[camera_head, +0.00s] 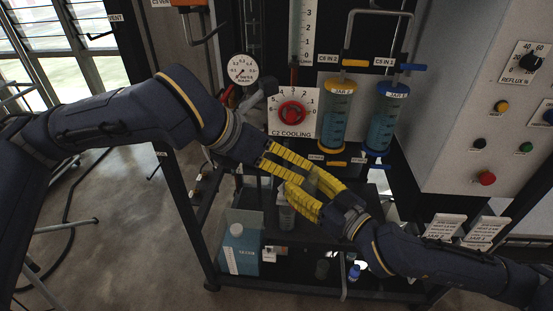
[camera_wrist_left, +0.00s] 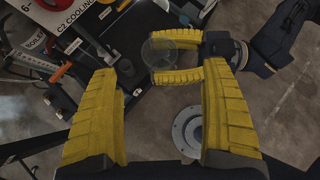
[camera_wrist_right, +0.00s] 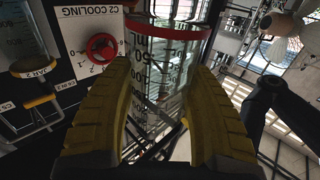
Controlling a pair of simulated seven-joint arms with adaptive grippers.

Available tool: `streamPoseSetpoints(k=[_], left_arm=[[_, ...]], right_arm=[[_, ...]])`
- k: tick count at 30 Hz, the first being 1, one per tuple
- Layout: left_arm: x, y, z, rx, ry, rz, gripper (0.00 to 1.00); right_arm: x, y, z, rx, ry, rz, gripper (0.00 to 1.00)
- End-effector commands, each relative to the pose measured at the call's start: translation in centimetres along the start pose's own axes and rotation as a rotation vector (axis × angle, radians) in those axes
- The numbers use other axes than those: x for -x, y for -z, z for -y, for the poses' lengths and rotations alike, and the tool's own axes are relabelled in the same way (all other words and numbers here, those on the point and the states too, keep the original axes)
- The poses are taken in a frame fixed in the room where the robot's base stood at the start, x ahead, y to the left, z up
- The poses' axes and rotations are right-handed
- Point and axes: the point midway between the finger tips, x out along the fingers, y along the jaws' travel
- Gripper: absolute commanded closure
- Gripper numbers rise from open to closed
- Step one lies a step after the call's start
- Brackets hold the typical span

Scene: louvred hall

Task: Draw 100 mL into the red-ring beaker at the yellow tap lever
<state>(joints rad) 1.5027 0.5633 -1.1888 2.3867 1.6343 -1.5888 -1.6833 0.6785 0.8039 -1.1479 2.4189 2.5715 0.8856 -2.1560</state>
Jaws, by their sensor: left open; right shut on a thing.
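The red-ring beaker (camera_wrist_right: 158,85) is clear, with a printed scale and a red band (camera_wrist_right: 165,29), in the right wrist view. My right gripper (camera_wrist_right: 165,82) is shut on it. In the left wrist view the beaker (camera_wrist_left: 167,50) shows as a clear round shape between the right gripper's yellow fingers. Yellow fingers mostly hide it in the head view. My left gripper (camera_head: 303,174) is open, its fingertips close to the right gripper's. The yellow tap lever (camera_head: 336,163) is below yellow-capped jar 2 (camera_head: 337,105). I cannot tell whether the beaker holds liquid.
Blue-capped jar 1 (camera_head: 384,118) stands right of jar 2. The red C2 cooling knob (camera_head: 291,114) is left of the jars. A bottle (camera_head: 239,250) stands on the lower shelf. A grey control panel (camera_head: 480,110) bounds the right side.

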Motion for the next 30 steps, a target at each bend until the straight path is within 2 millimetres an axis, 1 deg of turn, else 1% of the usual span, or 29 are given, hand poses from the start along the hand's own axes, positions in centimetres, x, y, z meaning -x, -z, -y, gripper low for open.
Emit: streamPoseSetpoints(k=[1,4,8,11,24,30], left_arm=[[0.4,0.2,0.1,-0.025,-0.008,-0.005,0.19],[0.7,0.6,0.3,-0.058,-0.016,-0.015,0.19],[0.3,0.8,0.4,-0.074,-0.019,-0.02,0.19],[-0.8,0.9,0.3,-0.074,-0.018,-0.021,0.19],[-7.5,1.0,0.2,-0.07,-0.018,-0.021,0.19],[-9.6,1.0,0.1,-0.071,-0.019,-0.019,0.19]], right_arm=[[0.0,0.0,0.0,0.0,0.0,0.0,0.76],[0.0,0.0,0.0,0.0,0.0,0.0,0.76],[0.0,0.0,0.0,0.0,0.0,0.0,0.76],[0.0,0.0,0.0,0.0,0.0,0.0,0.76],[0.0,0.0,0.0,0.0,0.0,0.0,0.76],[0.0,0.0,0.0,0.0,0.0,0.0,0.76]])
